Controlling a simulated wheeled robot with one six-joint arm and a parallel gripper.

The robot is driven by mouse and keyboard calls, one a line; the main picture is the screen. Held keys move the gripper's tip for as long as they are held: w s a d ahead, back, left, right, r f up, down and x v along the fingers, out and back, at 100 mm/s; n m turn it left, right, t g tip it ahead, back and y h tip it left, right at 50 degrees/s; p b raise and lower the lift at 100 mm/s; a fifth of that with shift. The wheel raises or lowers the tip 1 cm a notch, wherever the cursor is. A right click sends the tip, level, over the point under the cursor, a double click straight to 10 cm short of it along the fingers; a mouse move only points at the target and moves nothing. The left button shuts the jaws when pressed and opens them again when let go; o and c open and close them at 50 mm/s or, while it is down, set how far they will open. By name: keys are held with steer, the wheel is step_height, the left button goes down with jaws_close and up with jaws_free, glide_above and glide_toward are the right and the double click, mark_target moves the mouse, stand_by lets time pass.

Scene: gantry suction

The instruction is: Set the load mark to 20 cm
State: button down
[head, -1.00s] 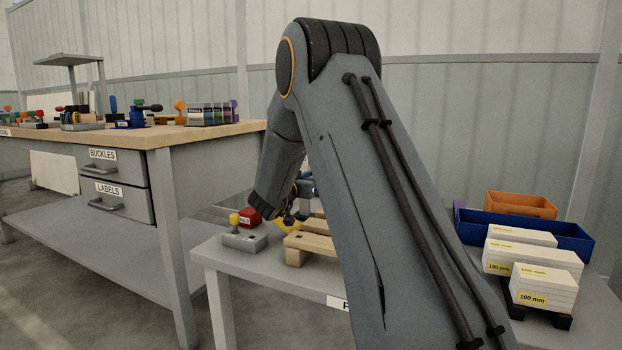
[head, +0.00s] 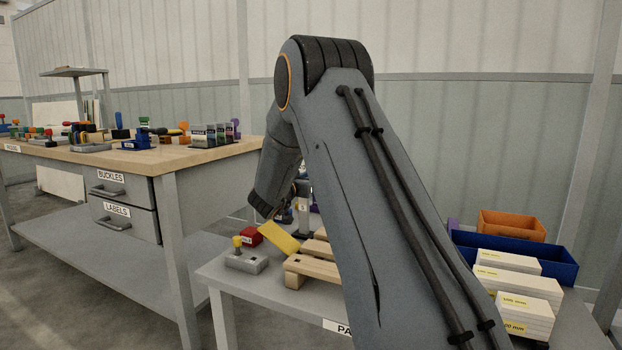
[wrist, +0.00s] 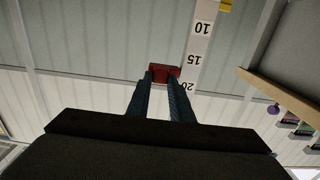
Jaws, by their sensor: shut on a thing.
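The load mark (wrist: 165,71) is a small red block in the wrist view, between the tips of my gripper (wrist: 162,80). The gripper's two dark blue fingers are shut on it. A white scale (wrist: 198,45) runs just to the right of the mark, with 10, 15 and 20 printed upside down in this view. The mark lies level with the stretch between 15 and 20. In the head view my arm hides the fingers and the mark.
In the head view a tilted yellow plate (head: 280,237) is near my wrist, above a wooden pallet (head: 305,268). A red block (head: 247,235) and grey base with a yellow knob (head: 246,260) stand left. White boxes (head: 520,315) and a blue bin (head: 560,265) are right.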

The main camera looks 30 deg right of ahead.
step_height(320, 180, up, 2)
steer(key=shift+r+p, duration=0.1)
steer(key=shift+p, duration=0.65)
steer(key=c, duration=1.6)
jaws_free()
steer(key=shift+o, duration=0.2)
steer(key=p+v, duration=0.2)
steer(key=v, duration=0.6)
